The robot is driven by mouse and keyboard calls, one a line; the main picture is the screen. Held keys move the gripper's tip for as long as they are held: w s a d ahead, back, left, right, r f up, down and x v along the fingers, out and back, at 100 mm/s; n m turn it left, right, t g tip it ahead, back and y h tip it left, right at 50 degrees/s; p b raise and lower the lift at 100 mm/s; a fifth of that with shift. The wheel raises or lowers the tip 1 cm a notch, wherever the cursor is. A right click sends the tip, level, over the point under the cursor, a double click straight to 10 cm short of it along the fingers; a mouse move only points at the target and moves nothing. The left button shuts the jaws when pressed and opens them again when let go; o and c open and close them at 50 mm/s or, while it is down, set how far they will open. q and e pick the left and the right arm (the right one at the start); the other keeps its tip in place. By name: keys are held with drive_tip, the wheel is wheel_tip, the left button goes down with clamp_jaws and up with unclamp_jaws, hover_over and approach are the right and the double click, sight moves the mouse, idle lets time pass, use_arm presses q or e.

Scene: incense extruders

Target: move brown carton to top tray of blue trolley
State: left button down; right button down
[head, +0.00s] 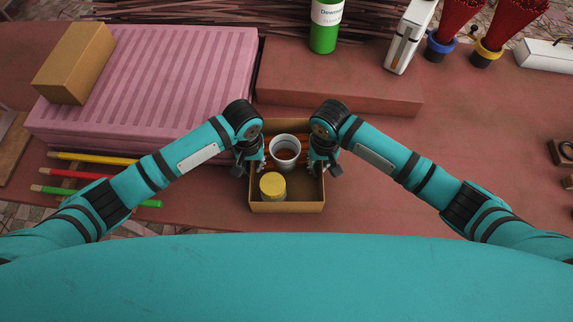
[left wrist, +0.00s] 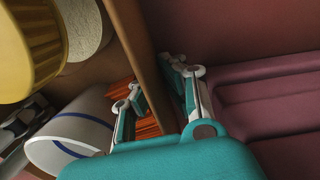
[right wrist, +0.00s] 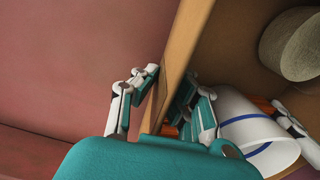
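The brown carton (head: 287,207) is an open-topped box on the red-brown table, in the middle of the head view. Inside it are a white cup (head: 285,148), a yellow-lidded jar (head: 272,186) and some orange-brown sticks. My left gripper (head: 251,165) is at its left wall, and my right gripper (head: 325,165) is at its right wall. In the left wrist view, the fingers straddle the carton wall (left wrist: 131,35) and appear closed on it. The right wrist view shows the same at the opposite wall (right wrist: 188,35). The blue trolley is not in view.
A pink ribbed block (head: 160,80) with a closed brown box (head: 75,62) on it stands at the left. A reddish block (head: 340,90) lies right behind the carton. Coloured pencils (head: 75,174) lie front left. A green bottle (head: 324,35) stands behind. Table right of the carton is clear.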

use_arm(q)
drive_tip(key=shift+r, duration=0.2)
use_arm(e)
drive_tip(key=shift+r, duration=0.15)
